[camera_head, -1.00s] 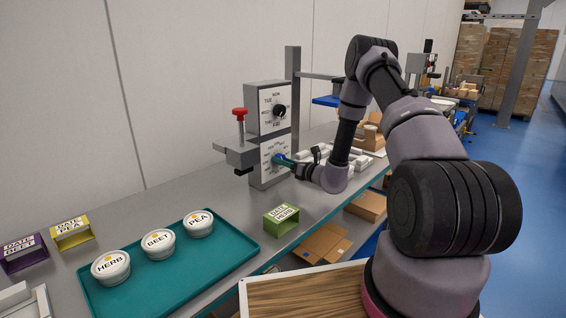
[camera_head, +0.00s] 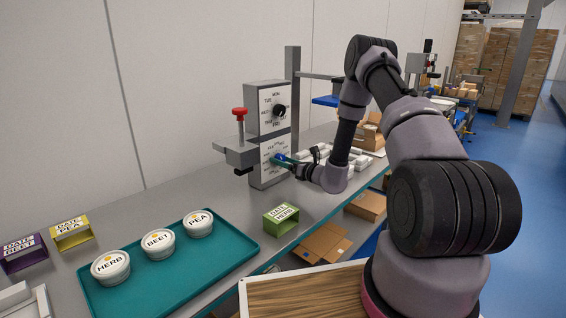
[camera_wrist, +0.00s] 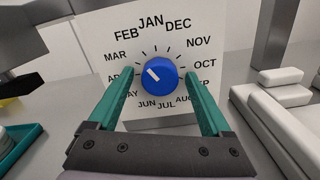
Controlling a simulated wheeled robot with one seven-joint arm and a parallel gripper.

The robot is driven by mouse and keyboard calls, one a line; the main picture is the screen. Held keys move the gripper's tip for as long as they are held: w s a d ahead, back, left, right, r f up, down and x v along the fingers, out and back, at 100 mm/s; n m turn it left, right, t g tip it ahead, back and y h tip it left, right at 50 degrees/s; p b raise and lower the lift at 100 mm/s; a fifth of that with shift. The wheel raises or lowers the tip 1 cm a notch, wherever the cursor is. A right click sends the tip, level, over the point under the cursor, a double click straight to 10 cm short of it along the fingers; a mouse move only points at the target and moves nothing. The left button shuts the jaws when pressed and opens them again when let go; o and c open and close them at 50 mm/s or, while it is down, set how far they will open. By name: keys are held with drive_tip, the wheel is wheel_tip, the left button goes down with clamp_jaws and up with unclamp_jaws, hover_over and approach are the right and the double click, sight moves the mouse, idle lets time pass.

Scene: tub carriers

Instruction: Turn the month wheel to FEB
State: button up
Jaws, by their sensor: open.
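The month wheel is a blue knob (camera_wrist: 158,77) on a white dial plate (camera_wrist: 180,35) ringed with month names. Its white mark points up and left, toward the FEB (camera_wrist: 126,35) and MAR side; the exact month is hard to tell. My gripper (camera_wrist: 157,80) is open, with one teal finger on each side of the knob and visible gaps between. In the head view my gripper (camera_head: 285,161) is at the lower dial of the grey stamping machine (camera_head: 267,93), partly hiding the month names.
A weekday dial with a black knob (camera_head: 279,111) sits above. A red-topped lever (camera_head: 239,114) stands at left. The green DATE HERB holder (camera_head: 282,218) and teal tray (camera_head: 225,266) with tubs are nearer. White blocks (camera_wrist: 268,84) lie right of the dial.

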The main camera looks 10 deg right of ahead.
drive_tip(key=v, duration=1.1)
drive_tip(key=s+a+r+n+g+y, duration=0.3)
drive_tip(key=a+r+n+g+y, duration=0.35)
drive_tip(key=r, duration=0.55)
drive_tip(key=s+a+r+n+g+h, duration=0.3)
drive_tip(key=s+r+n+g, duration=0.1)
drive_tip(key=s+r+n, duration=0.3)
drive_tip(key=s+a+r+n+g+h, duration=0.2)
drive_tip(key=s+r+n+g, duration=0.1)
drive_tip(key=s+r+n, duration=0.4)
drive_tip(key=s+d+r+n+t+h, duration=0.3)
drive_tip(key=s+d+r+h, duration=0.1)
drive_tip(key=s, duration=0.3)
drive_tip(key=s+d+r+n+t+h, duration=0.3)
drive_tip(key=s+d+r+n+h, duration=0.1)
drive_tip(key=s+d+r+h, duration=0.1)
drive_tip(key=shift+s+d+r+h, duration=0.2)
drive_tip(key=shift+s+d+h, duration=0.35)
drive_tip(key=shift+s+d, duration=0.5)
